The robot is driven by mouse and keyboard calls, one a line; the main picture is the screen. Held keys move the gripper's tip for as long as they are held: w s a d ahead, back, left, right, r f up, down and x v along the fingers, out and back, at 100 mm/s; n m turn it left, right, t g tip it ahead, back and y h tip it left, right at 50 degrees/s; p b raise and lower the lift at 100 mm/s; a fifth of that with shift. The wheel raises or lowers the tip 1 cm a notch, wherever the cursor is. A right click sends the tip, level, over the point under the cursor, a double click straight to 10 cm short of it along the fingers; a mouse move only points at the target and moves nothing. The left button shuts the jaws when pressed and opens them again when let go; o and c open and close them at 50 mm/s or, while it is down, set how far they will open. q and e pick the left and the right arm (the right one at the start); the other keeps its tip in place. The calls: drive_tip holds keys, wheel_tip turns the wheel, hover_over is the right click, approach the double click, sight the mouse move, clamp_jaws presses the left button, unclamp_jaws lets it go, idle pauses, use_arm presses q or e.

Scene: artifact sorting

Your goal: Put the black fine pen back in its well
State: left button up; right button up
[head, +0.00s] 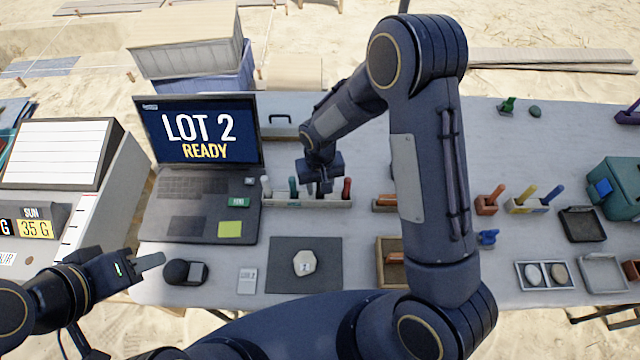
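A pale pen rack (305,203) stands right of the laptop, with a whitish pen (266,186), a teal pen (293,187) and a red pen (347,188) upright in it. My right gripper (324,186) points down just over the rack, between the teal and red pens. Dark shapes under it may be its fingers or the black fine pen; I cannot tell which. I cannot make out the black pen separately. My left gripper (150,262) is low at the left, near the table's front edge, with nothing visible in it; its finger opening is unclear.
A laptop (205,190) reading "LOT 2 READY" stands left of the rack. A dark mat (285,275) with a pale numbered stone (304,263) lies in front. My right arm hides part of the table. Coloured tools in holders (487,207), trays (582,224) and a teal box (615,185) stand at right.

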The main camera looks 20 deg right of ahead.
drive_tip(key=shift+r+p, duration=0.3)
drive_tip(key=shift+p, duration=0.05)
drive_tip(key=shift+r+b, duration=0.3)
wheel_tip(320, 180, up, 11)
drive_tip(key=shift+f+b, duration=0.2)
drive_tip(key=shift+b, duration=0.5)
drive_tip(key=shift+s+d+r, duration=0.15)
drive_tip(key=shift+r, duration=0.35)
drive_tip(key=s+d+r+m+t+y, duration=0.1)
drive_tip(key=s+d+r+t+y, duration=0.15)
drive_tip(key=s+d+r, duration=0.45)
drive_tip(key=s+r+t+y, duration=0.1)
drive_tip(key=s+r+t, duration=0.2)
drive_tip(key=s, duration=1.1)
drive_tip(key=shift+s+r, duration=0.3)
drive_tip(key=shift+s, duration=0.05)
